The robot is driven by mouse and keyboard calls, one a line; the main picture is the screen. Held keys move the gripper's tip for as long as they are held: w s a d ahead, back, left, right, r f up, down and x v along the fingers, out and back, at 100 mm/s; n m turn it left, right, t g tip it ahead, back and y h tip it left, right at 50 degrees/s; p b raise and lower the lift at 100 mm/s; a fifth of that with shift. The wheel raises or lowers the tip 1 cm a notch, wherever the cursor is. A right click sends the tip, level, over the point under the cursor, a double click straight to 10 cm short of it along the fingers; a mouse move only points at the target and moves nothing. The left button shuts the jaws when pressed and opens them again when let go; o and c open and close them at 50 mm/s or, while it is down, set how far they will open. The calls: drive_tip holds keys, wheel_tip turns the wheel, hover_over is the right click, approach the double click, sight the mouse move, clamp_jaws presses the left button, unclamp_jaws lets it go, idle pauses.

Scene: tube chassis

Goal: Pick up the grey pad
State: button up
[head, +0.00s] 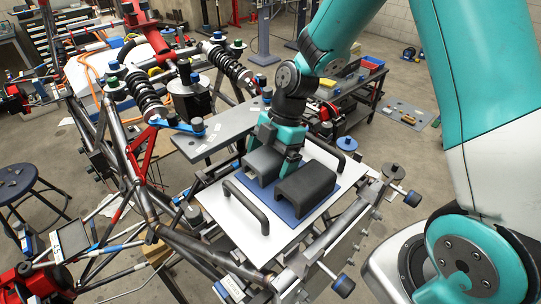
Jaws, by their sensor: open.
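Two dark grey blocks, which look like the pads, rest on a blue mat (333,190) on a white tray. The left pad (261,166) is smaller in view and partly hidden by my gripper. One teal finger comes down by the gap between the two pads. I cannot tell whether the fingers touch the left pad.
The white tray (218,203) has a dark handle (246,207) at the near left and another at the far right. A grey plate (208,139) lies behind it. Chassis tubes and shock absorbers (146,93) crowd the left. A workbench (350,90) stands behind.

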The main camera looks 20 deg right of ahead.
drive_tip(key=shift+f, duration=0.15)
drive_tip(key=c, duration=0.9)
